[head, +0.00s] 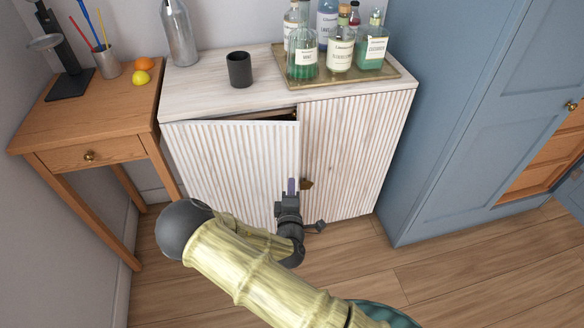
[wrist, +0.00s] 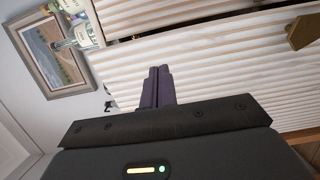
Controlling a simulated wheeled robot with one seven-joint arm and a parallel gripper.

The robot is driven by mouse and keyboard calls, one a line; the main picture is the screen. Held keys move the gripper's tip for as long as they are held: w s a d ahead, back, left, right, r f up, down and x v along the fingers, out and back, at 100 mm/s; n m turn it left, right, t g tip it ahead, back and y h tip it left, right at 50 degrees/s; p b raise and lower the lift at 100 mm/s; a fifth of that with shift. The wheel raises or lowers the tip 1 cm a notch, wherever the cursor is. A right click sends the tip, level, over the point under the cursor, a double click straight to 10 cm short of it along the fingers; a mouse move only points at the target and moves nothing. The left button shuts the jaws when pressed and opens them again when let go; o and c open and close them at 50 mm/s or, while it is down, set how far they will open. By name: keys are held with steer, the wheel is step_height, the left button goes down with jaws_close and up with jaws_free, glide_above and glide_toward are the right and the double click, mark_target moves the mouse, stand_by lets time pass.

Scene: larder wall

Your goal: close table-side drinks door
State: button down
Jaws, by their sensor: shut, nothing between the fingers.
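The drinks cabinet is white and ribbed with two doors. Its left door (head: 230,155), on the side of the wooden table, stands slightly ajar, with a dark gap (head: 270,114) along its top edge. The right door (head: 355,150) looks shut. A brass knob (head: 307,184) sits near the seam between the doors; it also shows in the wrist view (wrist: 303,32). My gripper (head: 291,186) is shut and empty, in front of the left door near its free edge. In the wrist view, the fingers (wrist: 158,85) point at the ribbed door (wrist: 205,65); contact cannot be told.
The cabinet top holds a dark cup (head: 239,69), a steel bottle (head: 180,35) and a tray (head: 350,81) of several bottles. The wooden table (head: 65,125) stands left, a blue cupboard (head: 430,130) right. The floor (head: 440,265) at right front is clear.

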mark_target(293, 160)
steer(key=w, duration=0.8)
steer(key=shift+a, duration=0.1)
